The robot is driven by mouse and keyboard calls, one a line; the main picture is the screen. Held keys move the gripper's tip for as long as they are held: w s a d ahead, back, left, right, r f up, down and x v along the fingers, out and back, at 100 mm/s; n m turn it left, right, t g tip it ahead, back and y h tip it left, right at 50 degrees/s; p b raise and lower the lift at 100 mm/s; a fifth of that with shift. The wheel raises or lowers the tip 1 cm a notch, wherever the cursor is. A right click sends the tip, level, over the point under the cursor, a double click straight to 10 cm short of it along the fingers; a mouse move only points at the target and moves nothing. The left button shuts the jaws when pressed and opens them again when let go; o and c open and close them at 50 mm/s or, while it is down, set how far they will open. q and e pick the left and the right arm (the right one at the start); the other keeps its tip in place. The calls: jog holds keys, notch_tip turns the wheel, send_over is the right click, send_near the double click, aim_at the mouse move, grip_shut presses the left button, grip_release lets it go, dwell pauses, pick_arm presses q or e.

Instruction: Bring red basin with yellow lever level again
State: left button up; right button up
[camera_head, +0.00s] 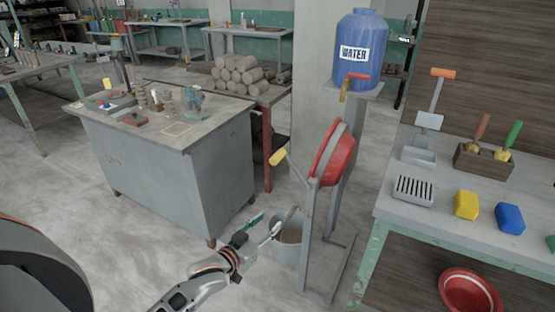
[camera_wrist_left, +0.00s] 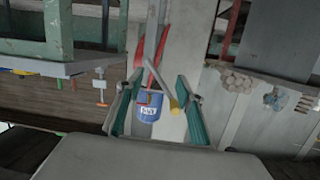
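The red basin (camera_head: 338,155) hangs steeply tilted, almost on edge, in a grey metal stand (camera_head: 306,225). Its lever, a grey rod with a yellow grip (camera_head: 278,157), sticks out to the upper left of the stand. My left gripper (camera_head: 268,224) is open and empty, below the yellow grip and left of the stand, apart from both in the head view. In the left wrist view the yellow grip (camera_wrist_left: 177,105) shows between the teal fingers, nearer the right one; red parts of the basin (camera_wrist_left: 138,53) show beyond. My right gripper is not in view.
A blue water tank (camera_head: 360,50) sits on a shelf behind the basin. A grey cabinet table (camera_head: 155,138) is to the left, a green-legged bench (camera_head: 440,212) to the right.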

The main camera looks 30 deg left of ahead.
aim_at(272, 162)
pick_arm(q)
jog(key=w+a+r+n+t, duration=0.2)
jog(key=w+a+r, duration=0.4)
jog(key=w+r, duration=0.45)
jog(key=shift+y, duration=0.4)
jog(key=w, duration=0.2)
jog(key=w+r, duration=0.1)
jog(key=w, duration=0.3)
jog(key=shift+d+r, duration=0.2)
jog(key=shift+d, duration=0.1)
grip_shut()
